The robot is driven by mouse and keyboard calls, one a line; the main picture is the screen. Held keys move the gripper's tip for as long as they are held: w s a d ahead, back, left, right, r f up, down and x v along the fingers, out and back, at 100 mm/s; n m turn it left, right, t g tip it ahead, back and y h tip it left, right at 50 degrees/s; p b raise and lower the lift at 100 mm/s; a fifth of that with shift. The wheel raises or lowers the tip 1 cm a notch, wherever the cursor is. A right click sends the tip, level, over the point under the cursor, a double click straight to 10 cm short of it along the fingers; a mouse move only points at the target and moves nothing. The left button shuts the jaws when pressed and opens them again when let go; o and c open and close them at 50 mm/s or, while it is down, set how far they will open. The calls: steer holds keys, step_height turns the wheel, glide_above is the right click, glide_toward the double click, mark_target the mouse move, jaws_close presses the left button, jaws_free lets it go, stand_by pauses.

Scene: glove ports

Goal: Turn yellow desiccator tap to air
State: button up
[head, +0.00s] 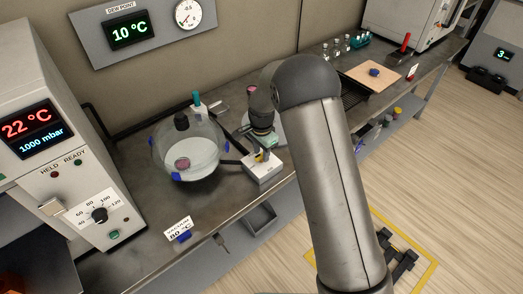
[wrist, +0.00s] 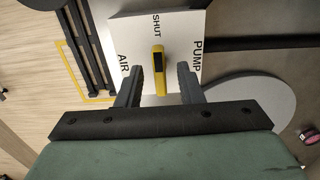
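The yellow tap (wrist: 160,84) is a short lever with a dark top, on a white block (wrist: 190,25) labelled AIR, SHUT and PUMP. In the wrist view it lies lengthwise in line with SHUT, with AIR on the left and PUMP on the right. My gripper (wrist: 158,76) is open, one dark finger on each side of the lever with a gap to both. The head view shows my gripper (head: 261,148) just above the block (head: 264,172). The glass desiccator (head: 204,152), with blue clips, stands left of the block with a pink item inside.
A grey control cabinet (head: 50,130) stands at the left of the bench. A VACUUM sign (head: 178,228) sits near the front edge. A round pale plate (wrist: 255,105) lies by the block. A tan board (head: 370,80) and small bottles (head: 340,46) are farther back.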

jaws_close()
steer(key=shift+n+b, duration=0.3)
steer(key=shift+b, duration=0.1)
steer(key=shift+f+n+b, duration=0.15)
steer(key=shift+n+b, duration=0.75)
steer(key=n+b, duration=0.2)
steer(key=n, duration=0.1)
steer(key=shift+n, duration=0.4)
steer(key=n+b, duration=0.3)
steer(key=n, duration=0.5)
steer(key=n+b, duration=0.1)
steer(key=n, duration=0.2)
steer(key=shift+r+n, duration=0.2)
steer(key=shift+n, duration=0.1)
